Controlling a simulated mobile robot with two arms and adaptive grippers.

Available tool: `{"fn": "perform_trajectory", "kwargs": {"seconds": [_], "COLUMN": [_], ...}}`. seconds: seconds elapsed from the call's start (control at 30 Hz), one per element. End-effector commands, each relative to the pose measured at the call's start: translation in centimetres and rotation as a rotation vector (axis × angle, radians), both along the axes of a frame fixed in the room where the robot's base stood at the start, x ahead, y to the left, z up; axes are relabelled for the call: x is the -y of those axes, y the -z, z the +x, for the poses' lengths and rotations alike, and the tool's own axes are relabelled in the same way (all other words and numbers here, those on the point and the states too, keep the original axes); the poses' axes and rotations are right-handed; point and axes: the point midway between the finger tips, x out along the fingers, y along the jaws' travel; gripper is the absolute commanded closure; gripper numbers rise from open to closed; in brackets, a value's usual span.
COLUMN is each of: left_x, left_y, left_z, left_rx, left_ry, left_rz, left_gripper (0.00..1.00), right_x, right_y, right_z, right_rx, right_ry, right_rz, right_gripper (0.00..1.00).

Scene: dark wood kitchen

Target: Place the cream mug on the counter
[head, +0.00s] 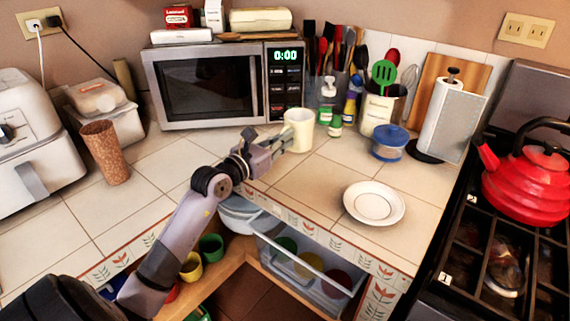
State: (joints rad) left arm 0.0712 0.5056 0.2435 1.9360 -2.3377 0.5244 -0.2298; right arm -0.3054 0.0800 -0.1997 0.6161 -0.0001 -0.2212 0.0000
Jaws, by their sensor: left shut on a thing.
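The cream mug (300,127) is upright at the tiled counter (315,182), in front of the microwave's right end. My left gripper (281,143) reaches in from the lower left and is shut on the mug's left side. The mug's base looks to be at or just above the tiles; I cannot tell whether it touches. My right gripper does not show in the head view.
A microwave (205,86) stands behind the mug. A white saucer (374,203) lies at the front right. A blue-lidded container (390,143) and a utensil crock (379,112) stand to the right. A brown cup (106,152) is at left. Tiles around the saucer are clear.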

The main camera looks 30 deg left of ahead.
Motion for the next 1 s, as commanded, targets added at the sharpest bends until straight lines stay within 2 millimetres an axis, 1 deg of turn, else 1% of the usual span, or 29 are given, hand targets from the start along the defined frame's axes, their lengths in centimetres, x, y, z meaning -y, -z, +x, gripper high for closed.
{"fn": "perform_trajectory", "kwargs": {"seconds": [0.03, 0.07, 0.27, 0.4, 0.5, 0.6, 0.83, 0.93, 0.97, 1.0], "left_x": [0.0, 0.0, 0.0, 0.0, 0.0, 0.0, 0.0, 0.0, 0.0, 0.0], "left_y": [1.1, 1.5, 3.2, 5.4, 6.7, 7.1, 7.1, 7.4, 7.6, 7.5], "left_z": [0.0, 0.0, 0.0, 0.0, 0.0, 0.0, 0.0, 0.0, 0.0, 0.0], "left_rx": [0.001, 0.000, 0.003, 0.001, 0.003, 0.006, 0.006, 0.006, 0.002, 0.002], "left_ry": [0.000, 0.000, 0.000, 0.000, 0.000, -0.001, -0.001, -0.001, 0.000, 0.000], "left_rz": [0.001, 0.001, 0.002, 0.003, 0.003, 0.002, 0.001, 0.000, 0.000, 0.000], "left_gripper": [1.00, 1.00, 1.00, 1.00, 1.00, 1.00, 1.00, 1.00, 0.92, 0.89], "right_x": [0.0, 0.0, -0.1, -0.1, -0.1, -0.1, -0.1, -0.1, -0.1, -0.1], "right_y": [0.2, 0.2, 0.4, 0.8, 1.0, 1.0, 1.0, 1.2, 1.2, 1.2], "right_z": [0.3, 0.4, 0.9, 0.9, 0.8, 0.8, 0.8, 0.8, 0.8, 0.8], "right_rx": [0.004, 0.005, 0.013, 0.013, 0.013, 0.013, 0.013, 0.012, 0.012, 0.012], "right_ry": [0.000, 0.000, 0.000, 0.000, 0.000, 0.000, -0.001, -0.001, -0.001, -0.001], "right_rz": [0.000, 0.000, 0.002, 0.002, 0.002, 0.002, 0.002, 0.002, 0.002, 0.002], "right_gripper": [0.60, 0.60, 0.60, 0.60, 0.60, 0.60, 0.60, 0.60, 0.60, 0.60]}}
